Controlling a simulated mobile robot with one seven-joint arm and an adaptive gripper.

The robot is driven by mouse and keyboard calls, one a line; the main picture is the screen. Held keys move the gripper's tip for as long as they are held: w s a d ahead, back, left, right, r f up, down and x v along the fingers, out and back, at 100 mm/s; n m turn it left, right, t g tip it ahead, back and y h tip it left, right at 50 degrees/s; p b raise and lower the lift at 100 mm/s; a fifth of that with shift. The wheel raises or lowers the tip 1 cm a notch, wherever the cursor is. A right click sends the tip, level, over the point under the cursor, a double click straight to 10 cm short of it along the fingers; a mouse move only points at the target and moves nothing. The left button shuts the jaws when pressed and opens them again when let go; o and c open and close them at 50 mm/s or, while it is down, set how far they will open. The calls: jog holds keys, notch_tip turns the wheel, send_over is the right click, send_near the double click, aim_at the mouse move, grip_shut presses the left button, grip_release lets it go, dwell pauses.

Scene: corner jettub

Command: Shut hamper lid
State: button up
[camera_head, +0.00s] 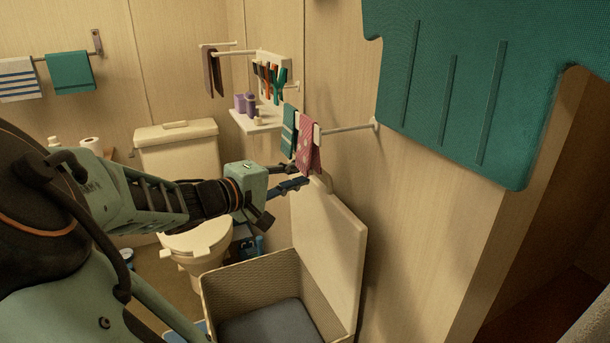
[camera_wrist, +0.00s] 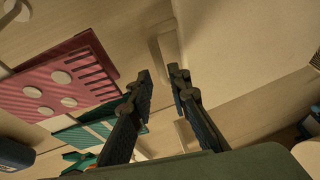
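The hamper (camera_head: 250,277) is a woven beige box below my arm. Its pale flat lid (camera_head: 332,255) stands open, tilted back near the right wall. My gripper (camera_head: 299,175) is beside the upper left corner of the lid, near the hanging towels. In the wrist view, my gripper (camera_wrist: 160,75) has its two dark fingers apart with nothing held between them. A broad pale panel, probably the lid (camera_wrist: 235,45), fills the upper right there. I cannot tell whether a finger touches it.
A pink towel (camera_head: 309,146) and a teal towel (camera_head: 289,132) hang from a wall rail close above my gripper. A toilet (camera_head: 177,147) stands behind my arm. A shelf (camera_head: 252,121) with bottles is beyond. A large teal panel (camera_head: 450,90) hangs at upper right.

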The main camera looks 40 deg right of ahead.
jog(key=shift+w+d+f+b, duration=0.1)
jog(key=shift+d+f+b, duration=0.1)
jog(key=shift+d, duration=0.7)
jog(key=shift+w+d+f+b, duration=0.1)
jog(key=shift+d+b, duration=0.1)
jog(key=shift+d, duration=0.7)
jog(key=shift+w+d+f+b, duration=0.1)
jog(key=shift+d+f+b, duration=0.1)
jog(key=shift+d, duration=0.7)
grip_shut()
